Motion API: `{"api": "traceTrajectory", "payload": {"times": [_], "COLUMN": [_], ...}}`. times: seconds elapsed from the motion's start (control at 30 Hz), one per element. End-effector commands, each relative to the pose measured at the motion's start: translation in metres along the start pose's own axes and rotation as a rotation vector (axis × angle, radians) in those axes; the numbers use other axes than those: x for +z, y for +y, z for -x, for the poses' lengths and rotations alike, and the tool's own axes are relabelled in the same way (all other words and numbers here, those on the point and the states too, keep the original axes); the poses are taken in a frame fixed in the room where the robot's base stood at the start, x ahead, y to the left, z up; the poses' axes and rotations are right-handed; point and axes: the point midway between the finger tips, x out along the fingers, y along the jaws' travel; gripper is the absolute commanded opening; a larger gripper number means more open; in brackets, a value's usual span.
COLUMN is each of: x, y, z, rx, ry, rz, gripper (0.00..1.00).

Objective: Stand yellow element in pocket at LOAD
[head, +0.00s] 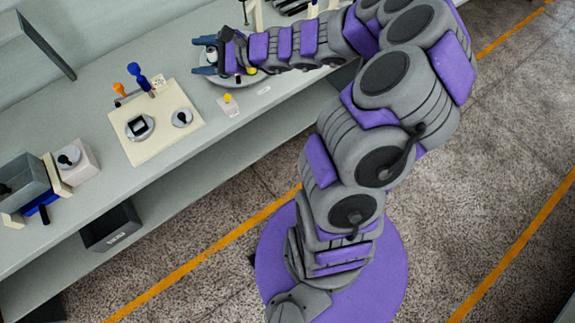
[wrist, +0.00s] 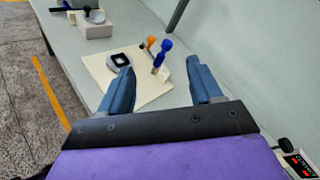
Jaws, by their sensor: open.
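My gripper (head: 203,57) reaches left over a grey round plate (head: 216,83) on the bench, with its blue fingers apart. In the wrist view my gripper (wrist: 160,72) is open, with nothing between the fingers. A small yellow piece (head: 227,97) sits on a small white block beside the round plate. Whether it is the yellow element or a knob, I cannot tell. My gripper and arm hide much of the round plate. No LOAD label can be read, and the pocket cannot be made out.
A cream board (head: 165,143) holds two round fixtures and blue and orange levers (head: 138,77). A white block with a black knob (head: 76,160) and a grey bin (head: 24,181) stand farther left. A dark bin (head: 111,228) is below. Bare bench lies between board and plate.

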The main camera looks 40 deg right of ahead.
Motion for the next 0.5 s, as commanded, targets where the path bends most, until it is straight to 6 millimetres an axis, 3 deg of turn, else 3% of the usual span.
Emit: {"api": "traceTrajectory", "payload": {"times": [0.03,0.2,0.33,0.5], "x": [0.035,0.114,0.149,0.161], "y": [0.016,0.088,0.149,0.215], "z": [-0.006,-0.002,0.020,0.069], "rx": [0.078,0.351,0.573,0.870], "ry": [-0.041,-0.146,-0.201,-0.215], "rz": [0.113,0.443,0.673,0.944], "gripper": [0.64,0.64,0.64,0.64]}}
